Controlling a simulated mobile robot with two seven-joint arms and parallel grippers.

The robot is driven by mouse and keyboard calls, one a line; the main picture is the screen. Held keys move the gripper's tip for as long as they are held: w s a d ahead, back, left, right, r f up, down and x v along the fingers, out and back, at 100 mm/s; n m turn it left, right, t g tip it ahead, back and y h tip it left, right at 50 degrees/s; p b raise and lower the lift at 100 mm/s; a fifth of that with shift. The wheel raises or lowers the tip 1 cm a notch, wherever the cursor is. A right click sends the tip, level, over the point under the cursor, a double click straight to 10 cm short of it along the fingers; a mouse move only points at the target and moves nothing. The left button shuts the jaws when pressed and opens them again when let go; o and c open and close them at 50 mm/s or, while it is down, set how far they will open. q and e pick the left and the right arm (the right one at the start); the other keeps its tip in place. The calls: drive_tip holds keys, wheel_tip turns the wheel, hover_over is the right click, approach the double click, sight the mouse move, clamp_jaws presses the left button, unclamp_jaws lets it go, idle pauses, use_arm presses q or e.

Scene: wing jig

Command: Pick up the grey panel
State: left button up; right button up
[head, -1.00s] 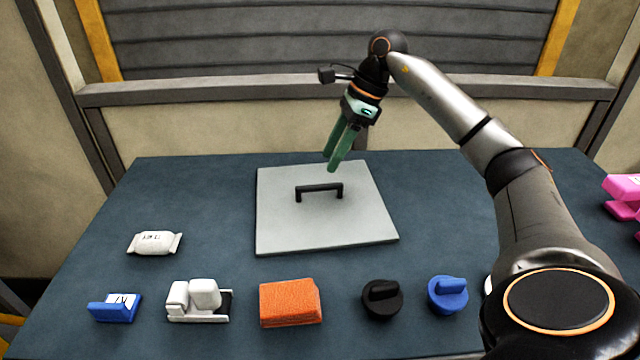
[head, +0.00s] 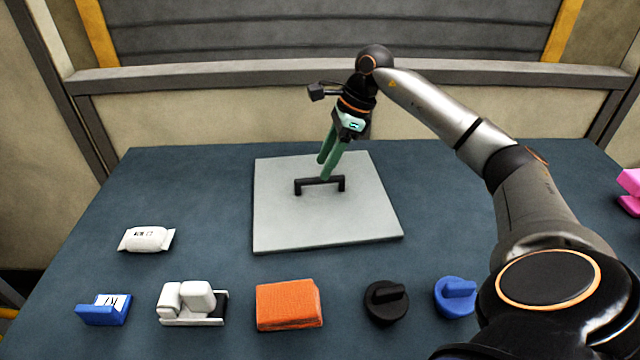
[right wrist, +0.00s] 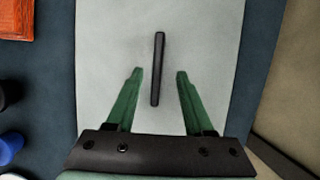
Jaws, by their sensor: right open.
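The grey panel (head: 290,225) lies flat on the blue table, with a black bar handle (head: 320,181) standing up from its middle. My right gripper (head: 324,170) is open and empty, pointing down just above and behind the handle. In the right wrist view the panel (right wrist: 105,40) fills the middle. There the handle (right wrist: 158,70) runs lengthwise, its near end between the tips of the two green fingers (right wrist: 159,73). I cannot tell the exact height of the fingertips over the panel. My left gripper is not in view.
Along the front stand a blue block (head: 103,311), a white device (head: 192,303), an orange cloth (head: 289,305), a black knob (head: 386,302) and a blue knob (head: 456,297). A white pouch (head: 146,239) lies left of the panel. Pink item (head: 630,190) at right edge. A wall stands behind the table.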

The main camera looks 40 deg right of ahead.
sight(320, 187)
drive_tip(key=x, duration=0.4)
drive_tip(key=shift+s+a+f, duration=0.1)
drive_tip(key=shift+s+f, duration=0.1)
drive_tip(key=shift+f, duration=0.2)
clamp_jaws()
drive_tip(key=shift+r, duration=0.1)
idle(0.9)
